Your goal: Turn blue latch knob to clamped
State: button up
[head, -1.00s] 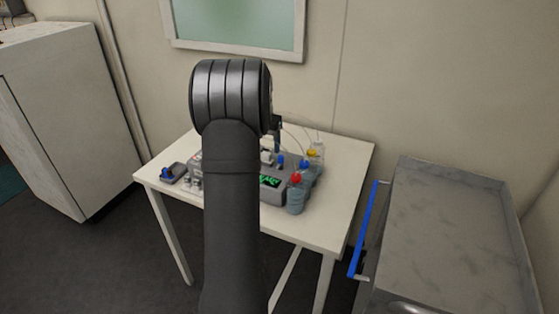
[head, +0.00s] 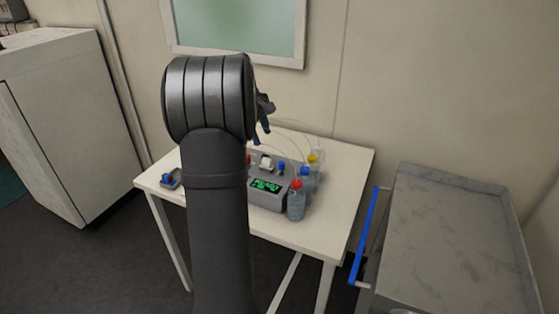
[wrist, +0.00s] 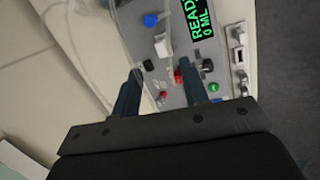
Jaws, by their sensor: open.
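The grey bioreactor unit (head: 266,199) stands on the white table. A blue knob (head: 281,168) shows on its top beside a white block; the wrist view shows a blue knob (wrist: 150,20) at the panel's upper left. I cannot tell its clamped or released position. Another blue knob (head: 168,177) sits on a small grey device at the table's left. My gripper (wrist: 158,75) is open, its two dark fingers apart over the panel with nothing held. In the head view my gripper (head: 265,118) is partly hidden behind my arm, above the unit.
A red-capped bottle (head: 296,204), a blue-capped bottle and a yellow-capped bottle (head: 314,160) stand at the unit's right, with thin tubes above. The wrist view shows a white lever (wrist: 162,46) and a lit display (wrist: 200,20). A grey cart (head: 450,240) stands right of the table (head: 345,190).

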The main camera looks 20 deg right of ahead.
notch_tip(320, 180, up, 4)
jog(key=s+a+n+h, duration=0.1)
jog(key=n, duration=1)
send_near(281, 162)
jog(key=shift+h, duration=0.3)
jog(key=x, duration=0.8)
jog(key=shift+s+a+f, duration=0.1)
jog(key=shift+a+f, duration=0.05)
jog(key=shift+f, duration=0.25)
grip_shut()
